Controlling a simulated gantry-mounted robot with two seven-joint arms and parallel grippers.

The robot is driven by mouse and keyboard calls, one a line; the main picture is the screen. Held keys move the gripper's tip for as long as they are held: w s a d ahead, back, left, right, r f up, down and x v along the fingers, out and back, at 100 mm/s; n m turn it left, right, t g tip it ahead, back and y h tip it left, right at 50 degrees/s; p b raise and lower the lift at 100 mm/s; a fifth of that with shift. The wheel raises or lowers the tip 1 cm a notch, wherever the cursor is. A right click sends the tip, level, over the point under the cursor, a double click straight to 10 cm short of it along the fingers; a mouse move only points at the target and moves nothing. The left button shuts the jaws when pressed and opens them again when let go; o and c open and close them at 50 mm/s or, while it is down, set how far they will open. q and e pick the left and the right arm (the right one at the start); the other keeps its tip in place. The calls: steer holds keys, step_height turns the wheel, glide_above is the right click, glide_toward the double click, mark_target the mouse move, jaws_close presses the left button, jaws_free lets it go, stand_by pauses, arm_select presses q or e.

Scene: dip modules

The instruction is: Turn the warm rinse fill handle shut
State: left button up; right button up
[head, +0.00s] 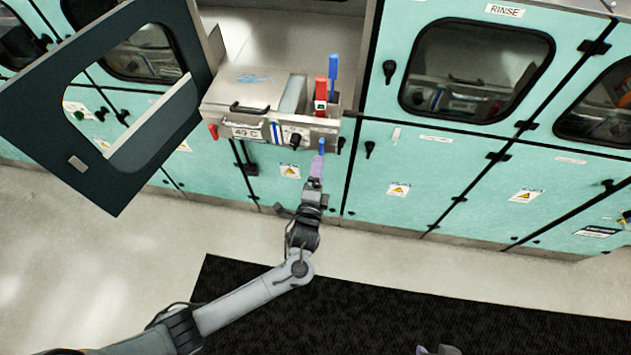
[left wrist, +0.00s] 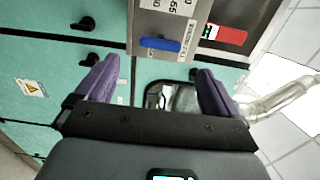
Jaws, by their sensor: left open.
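A short blue handle (head: 321,146) sits on the front of a steel control panel, just beyond my left gripper. In the left wrist view the blue handle (left wrist: 160,43) lies crosswise beside a small label I cannot read clearly. My left gripper (head: 317,165) is open, with its purple fingers (left wrist: 100,78) spread wide. The handle appears between and beyond the fingertips, apart from them. A small purple-grey part of my right gripper (head: 437,350) shows at the bottom edge; its jaws cannot be made out.
A red upright handle (head: 321,92) and a blue upright handle (head: 333,75) stand above the panel. A dark knob (head: 295,139) is left of the blue handle. An open dark door (head: 120,185) hangs at the left.

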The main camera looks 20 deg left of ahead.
arm_select(q)
steer(key=shift+v, duration=1.25)
